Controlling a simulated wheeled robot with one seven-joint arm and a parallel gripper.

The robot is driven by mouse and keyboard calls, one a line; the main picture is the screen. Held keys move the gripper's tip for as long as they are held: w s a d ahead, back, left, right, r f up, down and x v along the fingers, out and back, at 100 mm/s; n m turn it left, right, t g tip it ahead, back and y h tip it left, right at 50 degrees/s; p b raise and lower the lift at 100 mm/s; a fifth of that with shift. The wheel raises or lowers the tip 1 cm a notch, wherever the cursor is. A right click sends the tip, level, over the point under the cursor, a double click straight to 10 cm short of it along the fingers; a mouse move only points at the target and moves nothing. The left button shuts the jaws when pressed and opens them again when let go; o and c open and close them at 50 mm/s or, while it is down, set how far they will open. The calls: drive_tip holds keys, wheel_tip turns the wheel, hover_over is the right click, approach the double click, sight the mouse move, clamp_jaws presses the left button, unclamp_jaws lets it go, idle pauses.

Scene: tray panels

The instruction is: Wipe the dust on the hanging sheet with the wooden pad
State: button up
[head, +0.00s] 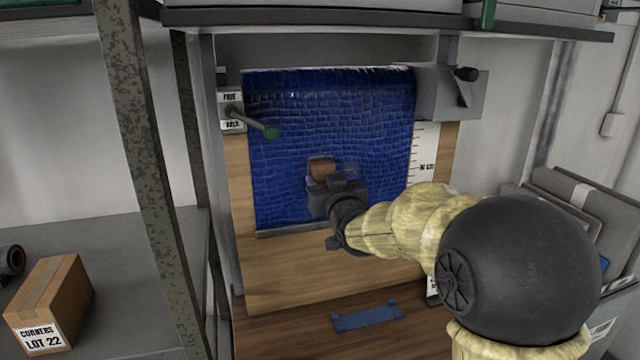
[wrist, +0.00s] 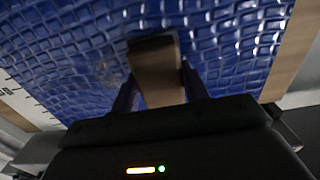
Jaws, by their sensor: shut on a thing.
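The hanging sheet (head: 330,120) is blue with a crocodile-like pattern and hangs in front of a wooden board. My gripper (head: 325,182) is in front of its lower middle, shut on the wooden pad (head: 321,168). In the wrist view the pad (wrist: 156,75) sits between the two fingers, its dark far end at or very near the sheet (wrist: 70,50); I cannot tell whether it touches. A faint greyish patch of dust (head: 350,169) shows on the sheet just right of the pad. My gripper and arm hide part of the lower sheet.
A grey bracket (head: 450,93) stands at the upper right, above a ruler strip (head: 426,150). A cardboard box (head: 50,300) stands on the left shelf.

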sight(358, 169)
drive_tip(key=shift+w+d, duration=0.2)
drive_tip(key=shift+d, duration=0.5)
drive_tip(key=shift+w+d, duration=0.2)
drive_tip(key=shift+d, duration=0.45)
drive_tip(key=shift+w+d, duration=0.25)
drive_tip(key=shift+d, duration=0.5)
drive_tip(key=shift+w+d, duration=0.2)
drive_tip(key=shift+d, duration=0.55)
drive_tip(key=shift+d, duration=0.1)
drive_tip(key=shift+w+d+p, duration=0.25)
drive_tip(key=shift+d+p, duration=0.05)
drive_tip(key=shift+d, duration=0.5)
drive_tip(key=shift+w+d+p, duration=0.25)
drive_tip(key=shift+d+p, duration=0.05)
drive_tip(key=shift+d, duration=0.5)
drive_tip(key=shift+a, duration=0.1)
